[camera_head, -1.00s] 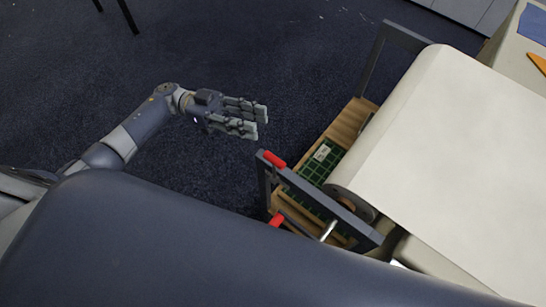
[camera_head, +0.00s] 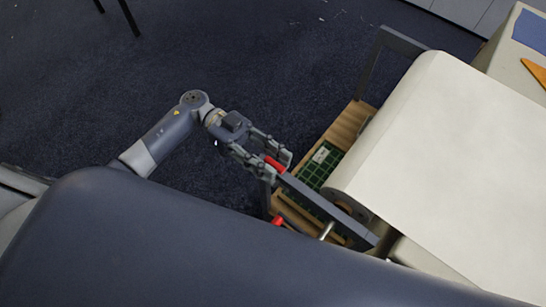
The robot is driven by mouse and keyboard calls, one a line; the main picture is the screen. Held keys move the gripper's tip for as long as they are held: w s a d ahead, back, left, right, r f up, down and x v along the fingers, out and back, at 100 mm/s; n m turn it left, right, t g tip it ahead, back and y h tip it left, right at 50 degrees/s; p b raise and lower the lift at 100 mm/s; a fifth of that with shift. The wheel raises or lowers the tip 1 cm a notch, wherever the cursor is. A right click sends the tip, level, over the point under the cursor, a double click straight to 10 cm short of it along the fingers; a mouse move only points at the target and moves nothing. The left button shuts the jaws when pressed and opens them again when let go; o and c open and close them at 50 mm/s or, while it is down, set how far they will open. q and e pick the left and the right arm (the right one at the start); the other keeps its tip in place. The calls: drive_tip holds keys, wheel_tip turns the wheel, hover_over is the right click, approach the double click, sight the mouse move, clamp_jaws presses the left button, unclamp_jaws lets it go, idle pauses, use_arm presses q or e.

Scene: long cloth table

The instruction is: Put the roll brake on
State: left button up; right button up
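A large roll of off-white cloth (camera_head: 352,172) sits in a dark metal frame (camera_head: 335,207) at the right of the head view. A red grip (camera_head: 273,163) is at the upper left end of the frame's near bar. A second red piece (camera_head: 278,220) shows lower down, close to my body's edge. I cannot tell from its look which red part is the brake. My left gripper (camera_head: 279,167) is at the upper red grip, its fingers apart on either side of it. Whether they touch it is unclear. My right gripper is out of view.
A wooden base (camera_head: 350,122) with a green gridded board (camera_head: 318,165) lies under the roll. The cloth runs onto a long table at the right, with a blue piece (camera_head: 530,30) and an orange piece (camera_head: 536,71).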

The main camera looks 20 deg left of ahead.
use_arm(q)
drive_tip(key=shift+s+d, duration=0.1)
drive_tip(key=shift+d, duration=0.1)
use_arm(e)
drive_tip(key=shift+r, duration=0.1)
use_arm(q)
clamp_jaws()
